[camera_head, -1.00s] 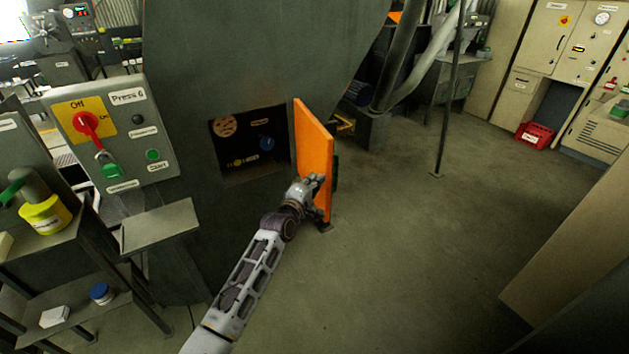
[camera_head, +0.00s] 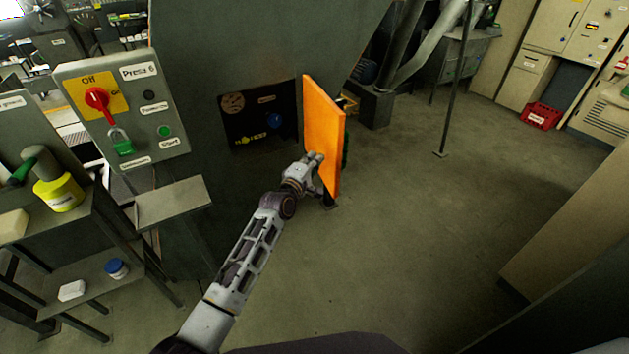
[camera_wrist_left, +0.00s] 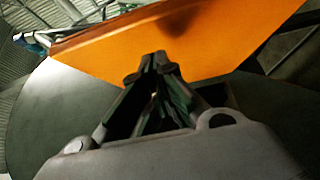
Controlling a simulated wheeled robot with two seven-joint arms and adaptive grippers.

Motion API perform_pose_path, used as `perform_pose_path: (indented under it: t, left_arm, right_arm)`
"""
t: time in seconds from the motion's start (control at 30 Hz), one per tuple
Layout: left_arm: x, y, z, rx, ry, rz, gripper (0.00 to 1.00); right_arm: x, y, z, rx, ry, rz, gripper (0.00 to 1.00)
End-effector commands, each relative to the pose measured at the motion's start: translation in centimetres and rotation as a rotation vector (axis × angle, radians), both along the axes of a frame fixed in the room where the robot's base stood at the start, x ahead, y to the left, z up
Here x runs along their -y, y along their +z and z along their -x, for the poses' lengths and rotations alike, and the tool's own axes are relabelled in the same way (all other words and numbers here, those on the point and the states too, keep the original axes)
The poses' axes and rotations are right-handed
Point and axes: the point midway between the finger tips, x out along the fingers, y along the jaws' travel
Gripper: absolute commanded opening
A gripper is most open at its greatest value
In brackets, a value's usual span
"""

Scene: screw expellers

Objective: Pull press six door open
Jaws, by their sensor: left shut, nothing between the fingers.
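The orange door (camera_head: 322,135) of press six stands swung out from the dark press body (camera_head: 215,60), seen at a steep angle. The opening (camera_head: 258,115) beside it shows a dark panel with a blue knob and small labels. My left gripper (camera_head: 315,160) is at the door's lower inner face, its fingers shut with nothing between them. In the left wrist view the closed fingertips (camera_wrist_left: 154,58) overlap the lower edge of the orange door (camera_wrist_left: 190,40); whether they touch it I cannot tell. My right gripper is not in view.
A control box (camera_head: 120,108) labelled Press 6, with a red switch and green padlock, is left of the opening. A small grey shelf (camera_head: 172,202) juts below it. A thin post (camera_head: 455,90) stands right of the door. The floor (camera_head: 420,220) there is clear.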

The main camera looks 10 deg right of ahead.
Motion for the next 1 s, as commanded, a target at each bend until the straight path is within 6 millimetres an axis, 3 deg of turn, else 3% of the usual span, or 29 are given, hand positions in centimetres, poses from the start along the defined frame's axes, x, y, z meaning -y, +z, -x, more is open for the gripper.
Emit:
perform_pose_path:
  t: [0.57,1.0]
  left_arm:
    - [-0.1,0.0,2.4,0.0,0.0,0.002,0.0]
    - [-0.3,-0.1,5.9,-0.001,0.0,0.001,0.0]
  right_arm:
    - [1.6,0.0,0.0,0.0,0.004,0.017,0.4]
    - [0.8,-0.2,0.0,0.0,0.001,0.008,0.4]
